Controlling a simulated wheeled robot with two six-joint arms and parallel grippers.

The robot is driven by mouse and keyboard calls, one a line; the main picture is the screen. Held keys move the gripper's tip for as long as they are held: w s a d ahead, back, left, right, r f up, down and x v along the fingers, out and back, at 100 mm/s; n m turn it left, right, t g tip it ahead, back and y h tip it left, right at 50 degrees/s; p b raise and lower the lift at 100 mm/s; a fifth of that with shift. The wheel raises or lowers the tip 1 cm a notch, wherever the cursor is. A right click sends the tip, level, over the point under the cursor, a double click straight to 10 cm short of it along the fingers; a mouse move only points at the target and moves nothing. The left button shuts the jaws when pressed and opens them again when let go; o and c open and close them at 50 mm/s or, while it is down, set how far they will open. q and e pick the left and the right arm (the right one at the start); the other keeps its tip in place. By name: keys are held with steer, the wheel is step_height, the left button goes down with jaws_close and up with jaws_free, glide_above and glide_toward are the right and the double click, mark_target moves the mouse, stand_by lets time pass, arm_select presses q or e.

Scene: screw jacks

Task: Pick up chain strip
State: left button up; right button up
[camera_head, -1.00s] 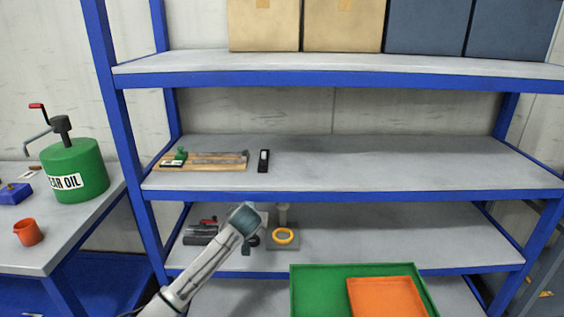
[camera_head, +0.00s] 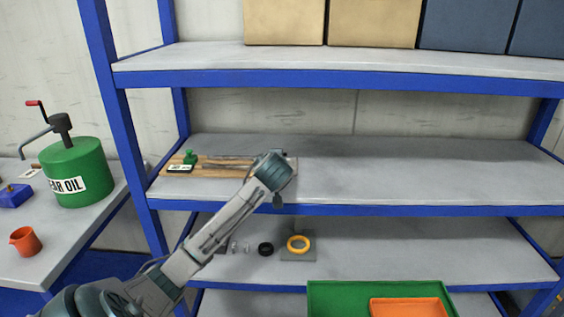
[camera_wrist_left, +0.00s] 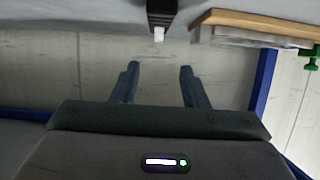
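A wooden board (camera_head: 215,172) lies at the left of the middle shelf, with long thin strips along it and a small green tool (camera_head: 190,157) at its left end. I cannot tell for sure which thing is the chain strip. In the left wrist view a black block with a white tip (camera_wrist_left: 160,18) is at the top middle, ahead of my left gripper (camera_wrist_left: 159,70). The wooden board (camera_wrist_left: 255,24) is beside it. My left gripper's fingers are apart and empty, short of the black block. In the head view my left wrist mostly hides that block. My right gripper is not in view.
The blue-framed rack has a shelf above with boxes (camera_head: 370,22) and one below with a yellow ring (camera_head: 298,244) and a black ring (camera_head: 265,249). A green tray (camera_head: 330,292) is low in front. The middle shelf is clear (camera_head: 420,175) to the right.

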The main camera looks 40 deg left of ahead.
arm_select(q)
steer(key=p+x, duration=0.1)
steer(key=x, duration=0.3)
steer(key=shift+w+r, duration=0.1)
steer(key=shift+r, duration=0.1)
steer(key=shift+w+a+f, duration=0.2)
steer(key=shift+a, duration=0.05)
steer(key=p+x, duration=0.2)
steer(key=x, duration=0.2)
steer(key=shift+w+f, duration=0.25)
steer(key=shift+w, duration=0.05)
steer(key=shift+w+a+f, duration=0.3)
steer(key=shift+a, duration=0.05)
jaws_close()
steer(key=shift+r, duration=0.1)
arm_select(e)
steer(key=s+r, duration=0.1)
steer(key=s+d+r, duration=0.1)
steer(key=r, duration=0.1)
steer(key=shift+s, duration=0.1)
